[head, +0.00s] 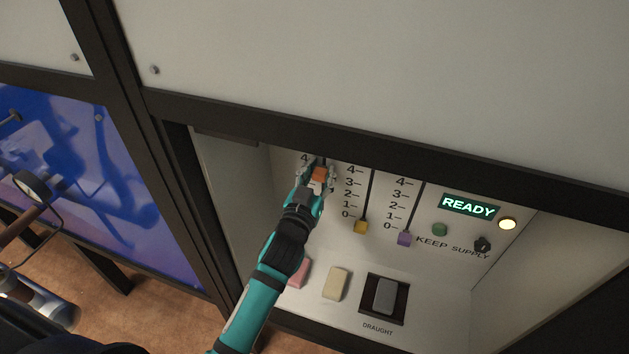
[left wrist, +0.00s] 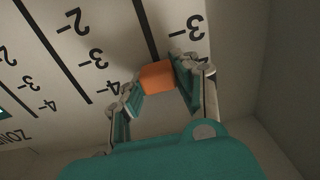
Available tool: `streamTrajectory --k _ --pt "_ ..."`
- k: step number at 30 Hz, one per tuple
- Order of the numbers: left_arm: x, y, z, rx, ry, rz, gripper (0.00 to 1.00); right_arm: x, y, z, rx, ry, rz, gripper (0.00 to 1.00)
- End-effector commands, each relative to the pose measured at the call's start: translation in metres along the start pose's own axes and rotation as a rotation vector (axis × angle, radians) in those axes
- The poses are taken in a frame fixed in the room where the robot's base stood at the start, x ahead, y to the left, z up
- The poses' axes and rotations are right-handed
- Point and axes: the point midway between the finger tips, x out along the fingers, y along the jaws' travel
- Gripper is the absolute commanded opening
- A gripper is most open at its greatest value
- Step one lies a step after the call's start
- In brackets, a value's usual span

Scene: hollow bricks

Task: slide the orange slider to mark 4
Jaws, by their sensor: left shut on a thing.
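The orange slider (head: 319,174) is on the leftmost scale of the white panel (head: 445,180), near the top of its slot. My left gripper (head: 317,178) is shut on it. In the left wrist view the orange slider (left wrist: 157,77) sits between the two fingertips (left wrist: 155,82), at the end of its dark slot. A mark 3 (left wrist: 196,27) shows beside that slot, on the side away from the slot's upper end. In the head view a 4 (head: 304,158) shows just left of the gripper. A finger covers the marks nearest the slider, so exact alignment cannot be told.
The yellow slider (head: 361,227) and purple slider (head: 404,238) stand low near their 0 marks. A lit READY sign (head: 468,206), a green button (head: 440,229) and a dark knob (head: 482,244) are at right. A draught switch (head: 386,296) is below. Dark frame bars and side walls enclose the recess.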

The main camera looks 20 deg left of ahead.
Motion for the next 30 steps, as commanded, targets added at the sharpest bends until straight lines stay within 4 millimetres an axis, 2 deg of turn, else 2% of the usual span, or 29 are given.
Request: streamTrajectory --k 1,3,17,18,21,24,30 --pt "0.000 -0.002 -0.015 -0.001 0.006 -0.003 0.00 -0.012 -0.001 -0.001 0.000 0.000 -0.001 0.40" --pt "0.000 -0.002 -0.021 -0.001 0.007 -0.004 0.00 -0.016 -0.001 -0.002 0.000 0.000 -0.001 0.40" --pt "0.001 -0.003 -0.031 0.001 0.022 -0.003 0.00 -0.019 -0.001 -0.002 0.000 -0.001 -0.001 0.40" --pt "0.001 -0.003 -0.031 0.001 0.022 -0.003 0.31 -0.019 -0.001 -0.002 0.000 -0.001 -0.001 0.40" --pt "0.001 -0.002 -0.030 0.001 0.019 -0.003 0.44 -0.019 -0.001 -0.002 0.000 -0.001 -0.001 0.40" --pt "0.001 -0.002 -0.028 0.001 0.014 -0.002 0.54 -0.019 -0.001 -0.001 0.000 -0.001 -0.001 0.40" --pt "0.000 -0.001 -0.025 0.000 0.009 -0.001 0.54 -0.019 0.002 0.000 -0.002 -0.002 0.001 0.40"
